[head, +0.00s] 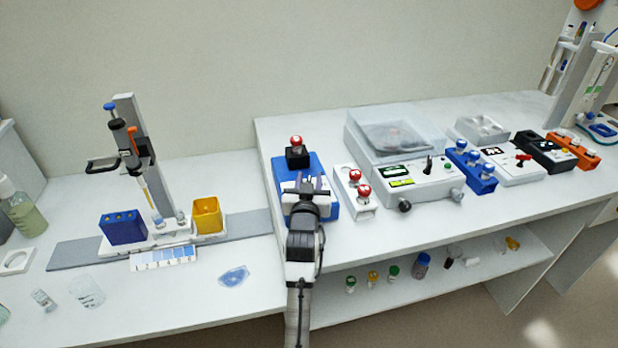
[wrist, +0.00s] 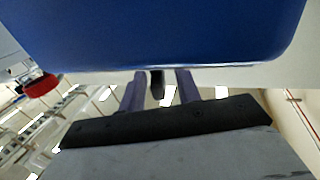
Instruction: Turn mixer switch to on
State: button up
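The mixer is a blue box (head: 316,164) with a black cup on top holding a red-capped vial (head: 296,142). My gripper (head: 312,183) is at the mixer's front, covering much of its front face in the head view. In the wrist view the blue mixer body (wrist: 170,32) fills the top. A small black lever (wrist: 157,84), which looks like the mixer switch, stands out between my two fingers (wrist: 159,78). The fingers are apart, with a gap visible on each side of the lever. Whether either finger touches it, I cannot tell. The switch's setting is not readable.
Right of the mixer stands a white rack (head: 345,187) with red-capped vials, close to my gripper; one red cap (wrist: 40,85) shows in the wrist view. Further right is a centrifuge-like device (head: 425,185) with knobs. A pipette stand (head: 135,140) is left. Below is a shelf (head: 330,312).

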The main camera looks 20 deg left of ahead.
grip_shut()
